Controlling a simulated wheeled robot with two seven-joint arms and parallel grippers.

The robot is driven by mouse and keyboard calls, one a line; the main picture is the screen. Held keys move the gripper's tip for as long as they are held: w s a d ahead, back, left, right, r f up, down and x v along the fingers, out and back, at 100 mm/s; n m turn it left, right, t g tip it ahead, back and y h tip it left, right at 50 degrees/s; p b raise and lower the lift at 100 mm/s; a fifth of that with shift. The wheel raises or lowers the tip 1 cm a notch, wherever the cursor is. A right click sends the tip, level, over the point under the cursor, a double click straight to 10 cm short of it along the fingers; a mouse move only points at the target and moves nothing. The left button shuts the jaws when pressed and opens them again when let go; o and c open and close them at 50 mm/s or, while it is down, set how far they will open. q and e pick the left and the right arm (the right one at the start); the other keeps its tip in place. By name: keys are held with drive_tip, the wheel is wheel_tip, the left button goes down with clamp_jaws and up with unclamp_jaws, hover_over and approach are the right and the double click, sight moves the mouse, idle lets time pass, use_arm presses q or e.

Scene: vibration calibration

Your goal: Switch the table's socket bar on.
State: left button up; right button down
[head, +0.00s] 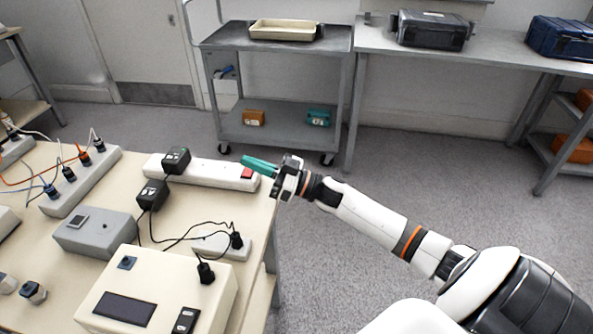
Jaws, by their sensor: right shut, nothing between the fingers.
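The white socket bar (213,174) lies along the far right edge of the table (123,233). Two black plug adapters, a rear one (176,159) and a front one (152,194), sit on or beside it. A red rocker switch (248,173) is at its right end. My right gripper (259,164) has green fingers, shut with nothing between them. The fingertips are just above and behind the bar's right end, near the switch; I cannot tell whether they touch. The switch's on or off position is too small to read. My left gripper is not in view.
A cream box with a display (160,290), a grey box (95,232) and a small white socket block (222,245) with cables stand on the table. Another socket bar (82,182) with plugs lies left. A grey cart (277,125) stands behind, across open floor.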

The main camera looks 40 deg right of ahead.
drive_tip(key=shift+r, duration=0.5)
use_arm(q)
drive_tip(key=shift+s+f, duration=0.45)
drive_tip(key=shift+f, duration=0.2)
use_arm(e)
drive_tip(key=v, duration=1)
drive_tip(key=shift+f, duration=0.15)
drive_tip(key=shift+w+d, duration=0.15)
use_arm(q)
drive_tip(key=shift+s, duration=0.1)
